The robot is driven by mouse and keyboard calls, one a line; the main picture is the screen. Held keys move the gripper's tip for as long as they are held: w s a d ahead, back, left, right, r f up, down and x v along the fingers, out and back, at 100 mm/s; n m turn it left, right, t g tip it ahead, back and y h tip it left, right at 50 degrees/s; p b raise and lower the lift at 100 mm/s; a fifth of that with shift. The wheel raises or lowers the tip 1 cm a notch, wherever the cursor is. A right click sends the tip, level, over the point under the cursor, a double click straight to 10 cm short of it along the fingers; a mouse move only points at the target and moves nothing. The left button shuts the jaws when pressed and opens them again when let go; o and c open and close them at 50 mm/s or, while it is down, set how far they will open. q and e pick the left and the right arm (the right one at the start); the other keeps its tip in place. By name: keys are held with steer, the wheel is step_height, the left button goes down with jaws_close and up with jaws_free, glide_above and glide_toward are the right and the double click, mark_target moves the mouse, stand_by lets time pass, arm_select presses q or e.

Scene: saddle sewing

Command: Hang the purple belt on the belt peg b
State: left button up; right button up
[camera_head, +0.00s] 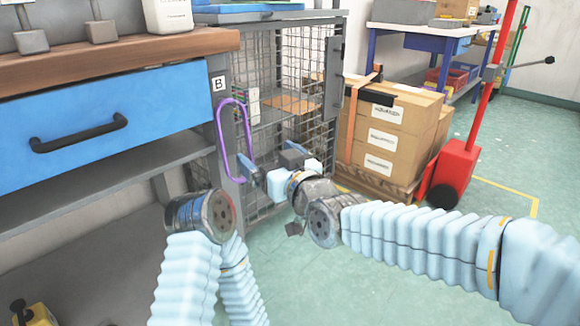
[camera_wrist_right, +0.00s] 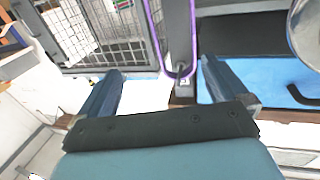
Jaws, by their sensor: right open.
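The purple belt (camera_head: 220,130) is a narrow closed loop that hangs upright at the grey post under the label B (camera_head: 218,84). Belt peg b itself is too small or hidden to make out at the loop's top. My right gripper (camera_head: 268,161) is open, with its blue fingers near the loop's lower end. In the right wrist view the belt (camera_wrist_right: 154,30) runs down from the top edge, and its rounded end lies between and beyond the open fingers (camera_wrist_right: 163,73). I cannot tell whether a finger touches it. My left gripper does not show.
A wire-mesh cabinet (camera_head: 285,50) stands right behind the belt. A workbench with a blue drawer (camera_head: 70,125) is on the left. Stacked cartons (camera_head: 400,125) and a red wheeled stand (camera_head: 455,165) are on the right. Green floor (camera_head: 400,295) is open in front.

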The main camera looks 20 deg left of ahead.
steer(key=shift+s+d, duration=0.35)
steer(key=shift+d, duration=0.45)
steer(key=shift+s+d, duration=0.3)
steer(key=shift+d, duration=0.55)
steer(key=shift+s+d, duration=0.35)
steer(key=shift+d, duration=0.45)
steer(key=w+d+f+m+g+h, duration=0.15)
steer(key=d+f, duration=0.35)
steer(key=f, duration=0.6)
steer(key=w+d+f+m+g+h, duration=0.1)
steer(key=w+d+f+m+h, duration=0.15)
steer(key=d+f, duration=0.6)
steer(key=w+d+f+m+g+h, duration=0.1)
steer(key=d+f+m+h, duration=0.15)
steer(key=f, duration=1.15)
steer(key=s+d+f+m+g+h, duration=0.2)
steer(key=s+d+f+m+g, duration=0.1)
steer(key=s+d+f, duration=0.65)
steer(key=s+d+f+m+g+h, duration=0.25)
steer(key=s+d+f, duration=0.35)
steer(key=s+f, duration=0.5)
step_height(320, 180, up, 16)
steer(key=g+y+p, duration=0.1)
steer(key=p, duration=1.6)
steer(key=shift+a+r+p, duration=0.25)
steer(key=shift+a+p, duration=0.15)
steer(key=shift+a, duration=0.05)
